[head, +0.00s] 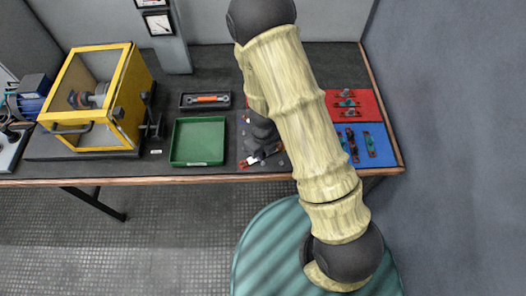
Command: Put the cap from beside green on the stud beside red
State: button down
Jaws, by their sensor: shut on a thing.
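My gripper (257,158) points down over a dark grey area between the green tray (174,146) and the blue panel (397,153). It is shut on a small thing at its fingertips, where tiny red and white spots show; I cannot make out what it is. A few small pieces lie on the grey area around the gripper, too small to identify as caps or studs. The red panel (372,103) and the blue panel carry small coloured fittings. My arm covers the left part of both panels and part of the grey area. No cap or stud is clearly readable.
A yellow-framed machine guard (128,65) stands on the left of the bench, with a blue motor (32,92) beside it. A dark tray (224,101) holds an orange-and-grey tool. The green tray is empty. A wall closes the right side.

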jog(key=shift+f+b, duration=0.8)
jog(key=shift+f, duration=0.25)
jog(key=shift+f+b, duration=0.8)
jog(key=shift+f, duration=0.5)
dwell(1.7)
jog(key=c, duration=1.2)
grip_release()
jog(key=shift+c, duration=0.2)
notch_tip(320, 180, up, 18)
jog(key=p, duration=0.7)
jog(key=shift+f+p, duration=0.25)
jog(key=shift+p, duration=0.15)
